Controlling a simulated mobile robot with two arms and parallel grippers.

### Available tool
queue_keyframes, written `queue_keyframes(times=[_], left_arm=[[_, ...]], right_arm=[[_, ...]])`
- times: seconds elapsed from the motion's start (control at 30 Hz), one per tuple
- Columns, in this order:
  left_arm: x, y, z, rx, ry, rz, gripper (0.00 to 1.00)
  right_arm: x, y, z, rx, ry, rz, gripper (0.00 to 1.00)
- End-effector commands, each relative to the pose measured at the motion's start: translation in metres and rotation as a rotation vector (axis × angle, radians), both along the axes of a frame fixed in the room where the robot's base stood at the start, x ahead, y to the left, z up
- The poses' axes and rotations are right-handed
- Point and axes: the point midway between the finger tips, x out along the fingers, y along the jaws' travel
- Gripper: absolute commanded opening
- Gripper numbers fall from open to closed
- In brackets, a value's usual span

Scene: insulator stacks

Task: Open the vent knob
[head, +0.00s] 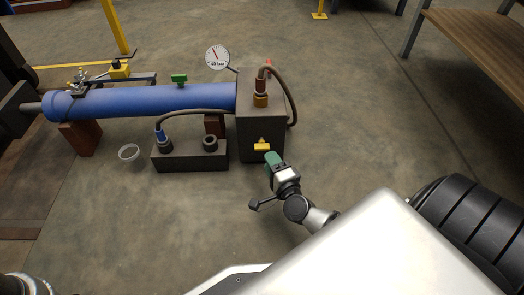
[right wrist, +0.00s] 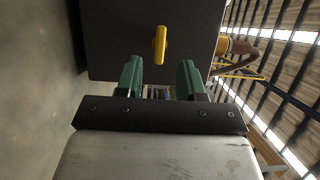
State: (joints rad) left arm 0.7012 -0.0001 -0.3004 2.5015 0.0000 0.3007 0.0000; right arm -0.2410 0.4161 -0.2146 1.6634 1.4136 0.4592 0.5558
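A yellow knob (head: 262,147) sits on the front face of a dark box (head: 262,115) at the right end of a blue cylinder (head: 150,99); I take it as the vent knob. In the right wrist view the knob (right wrist: 160,45) looks upright and narrow, centred ahead of the fingers. My right gripper (head: 273,160) is just in front of and slightly right of the knob in the head view. Its green fingers (right wrist: 160,78) are open with nothing between them, and seem apart from the knob. My left gripper is not in view.
A gauge (head: 217,57) reading 40 bar stands behind the cylinder. A cable (head: 289,95) loops from the box top. A wooden bench (head: 480,40) is at the far right.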

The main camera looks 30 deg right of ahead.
Motion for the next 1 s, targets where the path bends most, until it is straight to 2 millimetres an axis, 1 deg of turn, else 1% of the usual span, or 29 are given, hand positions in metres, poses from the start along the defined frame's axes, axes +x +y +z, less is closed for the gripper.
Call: queue_keyframes(times=[0.03, 0.1, 0.2, 0.33, 0.5, 0.73, 0.77, 1.0], left_arm=[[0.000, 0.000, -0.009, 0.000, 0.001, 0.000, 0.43], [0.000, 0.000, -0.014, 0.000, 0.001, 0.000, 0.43], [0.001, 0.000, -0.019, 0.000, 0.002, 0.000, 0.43], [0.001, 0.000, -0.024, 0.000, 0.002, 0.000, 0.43], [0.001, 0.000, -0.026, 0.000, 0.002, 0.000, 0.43], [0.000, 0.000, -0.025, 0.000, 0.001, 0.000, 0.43], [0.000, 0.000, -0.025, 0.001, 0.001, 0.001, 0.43], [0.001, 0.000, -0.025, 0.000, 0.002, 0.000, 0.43]], right_arm=[[0.012, -0.002, -0.003, 0.002, -0.005, -0.001, 0.38], [0.025, -0.004, -0.003, 0.000, -0.004, -0.001, 0.38], [0.042, -0.006, -0.002, 0.000, -0.004, 0.000, 0.38], [0.057, -0.009, -0.002, -0.001, -0.002, 0.000, 0.38], [0.065, -0.010, -0.001, -0.002, 0.000, 0.001, 0.38], [0.065, -0.010, 0.000, -0.002, 0.000, 0.001, 0.38], [0.065, -0.010, 0.000, -0.002, 0.000, 0.001, 0.37], [0.065, -0.010, 0.000, -0.002, 0.000, 0.001, 0.00]])
